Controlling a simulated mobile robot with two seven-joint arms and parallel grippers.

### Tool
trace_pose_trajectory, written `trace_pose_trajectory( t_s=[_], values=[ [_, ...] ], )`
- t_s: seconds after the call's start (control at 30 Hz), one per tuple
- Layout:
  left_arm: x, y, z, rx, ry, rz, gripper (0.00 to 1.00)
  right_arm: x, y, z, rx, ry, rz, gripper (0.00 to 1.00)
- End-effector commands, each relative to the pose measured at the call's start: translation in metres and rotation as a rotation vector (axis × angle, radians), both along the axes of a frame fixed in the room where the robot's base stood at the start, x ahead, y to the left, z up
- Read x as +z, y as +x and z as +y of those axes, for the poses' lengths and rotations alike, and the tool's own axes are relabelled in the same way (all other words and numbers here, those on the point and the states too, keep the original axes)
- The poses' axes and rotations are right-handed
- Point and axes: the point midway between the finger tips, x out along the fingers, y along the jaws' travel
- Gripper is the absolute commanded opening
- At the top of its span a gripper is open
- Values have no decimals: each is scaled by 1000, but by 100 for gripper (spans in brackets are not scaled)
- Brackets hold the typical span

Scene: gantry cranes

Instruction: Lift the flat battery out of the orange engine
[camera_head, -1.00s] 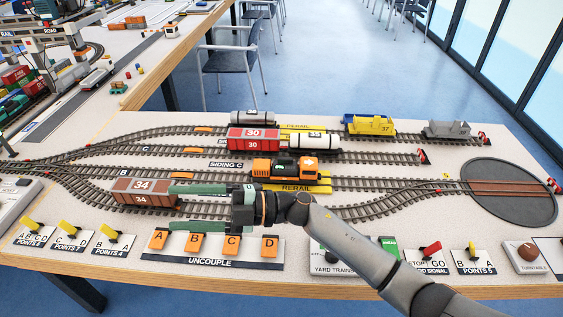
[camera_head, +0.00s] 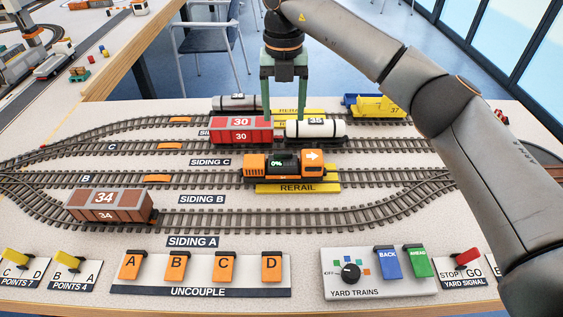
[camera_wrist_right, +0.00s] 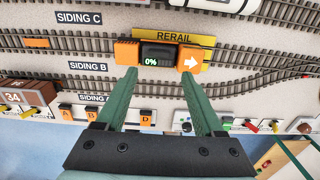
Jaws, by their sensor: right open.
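The orange engine (camera_head: 255,163) stands on the siding B track beside a yellow rerail plate. The flat battery (camera_head: 283,162) is a dark block with a green 0% display, seated in the engine's middle between its orange ends. In the right wrist view the battery (camera_wrist_right: 157,56) sits ahead of the fingertips. My right gripper (camera_head: 285,114) points down, open and empty, with its green fingers apart above and behind the engine in the head view. In the right wrist view its fingertips (camera_wrist_right: 159,76) stand apart, either side of the battery. My left gripper is not in view.
A red wagon 30 (camera_head: 241,136) and a white tank wagon (camera_head: 315,131) stand just behind the engine. A brown wagon 34 (camera_head: 109,206) is at front left. Uncouple levers (camera_head: 177,266) and the yard trains panel (camera_head: 378,290) line the front edge.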

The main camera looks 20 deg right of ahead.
Motion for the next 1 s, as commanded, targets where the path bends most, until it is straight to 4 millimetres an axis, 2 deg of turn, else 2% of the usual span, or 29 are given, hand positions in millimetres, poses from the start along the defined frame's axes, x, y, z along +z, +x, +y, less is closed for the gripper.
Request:
trace_pose_trajectory(
  t_s=[0.03,0.2,0.47,0.8,1.0],
  values=[
    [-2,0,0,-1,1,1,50,-14,-1,0,1,1,4,70],
    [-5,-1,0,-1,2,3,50,-41,-1,1,3,3,3,70],
    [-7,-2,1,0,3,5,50,-58,-1,1,4,5,2,70],
    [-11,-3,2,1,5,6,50,-103,-2,2,4,6,2,70],
    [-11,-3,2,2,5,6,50,-104,-1,2,5,5,1,70]
  ],
)
